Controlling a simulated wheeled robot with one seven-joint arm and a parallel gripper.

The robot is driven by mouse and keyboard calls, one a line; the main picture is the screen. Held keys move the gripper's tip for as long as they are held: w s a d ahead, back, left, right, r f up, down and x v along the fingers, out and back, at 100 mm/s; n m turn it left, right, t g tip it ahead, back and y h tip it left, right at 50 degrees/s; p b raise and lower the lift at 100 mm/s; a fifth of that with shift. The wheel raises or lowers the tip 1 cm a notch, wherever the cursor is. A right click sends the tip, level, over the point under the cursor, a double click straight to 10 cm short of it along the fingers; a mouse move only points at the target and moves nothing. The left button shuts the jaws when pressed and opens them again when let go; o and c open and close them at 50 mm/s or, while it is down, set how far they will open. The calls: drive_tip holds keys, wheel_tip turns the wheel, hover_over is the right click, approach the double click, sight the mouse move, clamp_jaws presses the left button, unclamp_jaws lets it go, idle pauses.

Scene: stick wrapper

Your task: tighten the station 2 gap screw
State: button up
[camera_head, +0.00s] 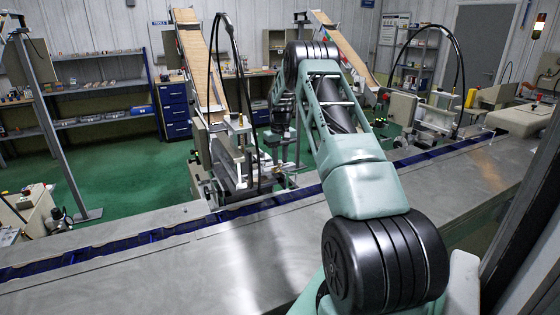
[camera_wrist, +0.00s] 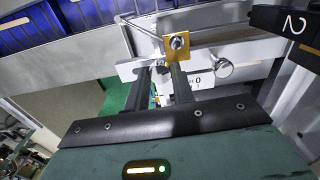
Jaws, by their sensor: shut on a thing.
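In the wrist view my gripper (camera_wrist: 161,68) reaches its two dark fingers up to a silver bracket, with their tips close together. A thin bent silver rod (camera_wrist: 138,30) runs down to the fingertips, and the fingers appear shut on its end; the grip itself is partly hidden. Beside the right fingertip is a gold plate (camera_wrist: 190,42) with a screw (camera_wrist: 179,42) in it. A round silver knob (camera_wrist: 222,67) sits to the right by a plate marked 0. A black block (camera_wrist: 288,22) marked 2 is at upper right. In the head view my gripper is not clear.
A conveyor with blue trays (camera_head: 130,242) crosses the head view; its blue part (camera_wrist: 45,25) shows at upper left in the wrist view. A station machine (camera_head: 235,150) stands behind it, with an inclined chute (camera_head: 200,60). Another station (camera_head: 435,110) is farther right. The near metal surface is clear.

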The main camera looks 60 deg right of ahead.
drive_tip(key=m+b, duration=0.1)
drive_tip(key=m, duration=0.4)
drive_tip(key=shift+m, duration=0.3)
drive_tip(key=m, duration=0.5)
drive_tip(key=shift+r, duration=0.1)
drive_tip(key=m, duration=0.5)
drive_tip(key=shift+m, duration=0.4)
drive_tip(key=m, duration=0.4)
drive_tip(key=shift+m+p, duration=0.3)
drive_tip(key=shift+p, duration=0.1)
drive_tip(key=shift+d, duration=0.1)
drive_tip(key=o, duration=1)
